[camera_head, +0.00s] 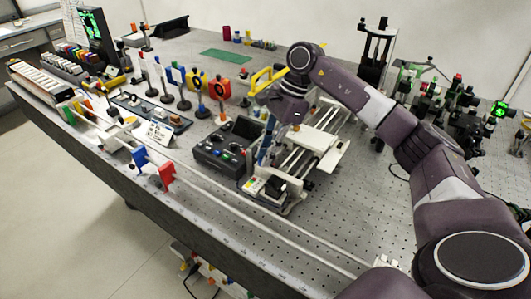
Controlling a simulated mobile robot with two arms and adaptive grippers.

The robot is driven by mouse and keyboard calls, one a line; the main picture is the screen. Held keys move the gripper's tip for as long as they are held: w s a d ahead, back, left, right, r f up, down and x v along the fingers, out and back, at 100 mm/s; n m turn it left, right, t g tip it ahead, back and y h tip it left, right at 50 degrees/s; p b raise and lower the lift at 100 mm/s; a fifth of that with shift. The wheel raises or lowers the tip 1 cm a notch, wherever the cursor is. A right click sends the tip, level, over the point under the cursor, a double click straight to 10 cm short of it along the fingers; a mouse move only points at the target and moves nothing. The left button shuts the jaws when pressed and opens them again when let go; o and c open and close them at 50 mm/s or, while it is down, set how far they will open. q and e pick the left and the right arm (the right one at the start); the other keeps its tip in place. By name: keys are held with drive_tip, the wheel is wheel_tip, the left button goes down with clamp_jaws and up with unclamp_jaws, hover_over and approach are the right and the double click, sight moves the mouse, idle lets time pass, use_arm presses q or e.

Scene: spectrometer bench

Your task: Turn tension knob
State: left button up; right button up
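My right arm reaches in from the right, and its gripper (268,143) points down at the left side of a white and silver rail mechanism (322,145). A blue upright piece shows right at the gripper, and I cannot tell if they touch. The fingertips are too small and covered to tell open from shut. A small white unit with a black block and coloured buttons (256,186) sits at the front end of the mechanism. I cannot make out the tension knob for certain; it may be hidden by my wrist. My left gripper is not in view.
A dark control box (221,150) stands just left of the gripper. Several posts with coloured mounts, including an orange ring (219,88), stand behind it. A blue flag (139,158) and a red flag (167,175) stand near the front edge. The perforated bench is clear at front right.

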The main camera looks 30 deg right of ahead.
drive_tip(key=o, duration=0.4)
drive_tip(key=shift+c, duration=0.2)
drive_tip(key=v, duration=1.2)
